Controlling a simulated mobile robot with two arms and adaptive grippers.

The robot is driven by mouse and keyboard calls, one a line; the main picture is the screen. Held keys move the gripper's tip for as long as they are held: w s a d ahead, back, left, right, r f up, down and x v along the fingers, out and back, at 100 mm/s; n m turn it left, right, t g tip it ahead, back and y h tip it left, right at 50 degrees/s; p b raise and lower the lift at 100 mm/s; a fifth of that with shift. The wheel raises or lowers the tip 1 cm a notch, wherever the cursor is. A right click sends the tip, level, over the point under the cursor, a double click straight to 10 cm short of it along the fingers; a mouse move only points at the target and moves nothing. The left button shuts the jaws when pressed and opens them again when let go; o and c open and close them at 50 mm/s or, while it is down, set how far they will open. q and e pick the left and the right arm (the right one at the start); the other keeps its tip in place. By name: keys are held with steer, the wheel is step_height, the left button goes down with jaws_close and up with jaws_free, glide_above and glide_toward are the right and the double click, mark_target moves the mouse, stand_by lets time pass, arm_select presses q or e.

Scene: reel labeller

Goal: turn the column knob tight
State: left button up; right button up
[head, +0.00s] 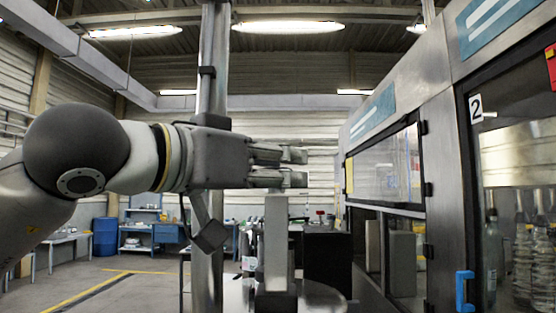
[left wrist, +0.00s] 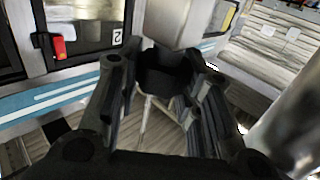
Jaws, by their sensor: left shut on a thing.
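My left gripper (head: 296,168) reaches in from the left in the head view, its fingers just above a grey upright block (head: 276,240). In the left wrist view, the fingers (left wrist: 161,72) close around a black knob (left wrist: 165,80), one finger on each side. A pale grey block (left wrist: 178,22) sits right beyond the knob. The knob cannot be made out in the head view. A tall steel column (head: 212,85) stands behind my left wrist; a shiny round post also shows at the right of the left wrist view (left wrist: 295,125). My right gripper is out of view.
A machine cabinet (head: 440,130) with glass doors and a blue handle (head: 464,290) runs along the right, bottles behind its glass. A black box (head: 327,260) stands beside the grey block. A blue barrel (head: 105,237) and workbenches are far back. Floor at left is open.

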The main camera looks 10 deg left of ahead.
arm_select(q)
steer(key=m+g+h+p, duration=0.2)
steer(key=h, duration=0.1)
steer(key=shift+m+g+h, duration=0.3)
steer(key=shift+m, duration=0.1)
steer(key=shift+m+g+h, duration=0.3)
steer(key=shift+g, duration=0.1)
steer(key=o, duration=1)
steer(key=shift+o, duration=0.2)
step_height(320, 180, up, 10)
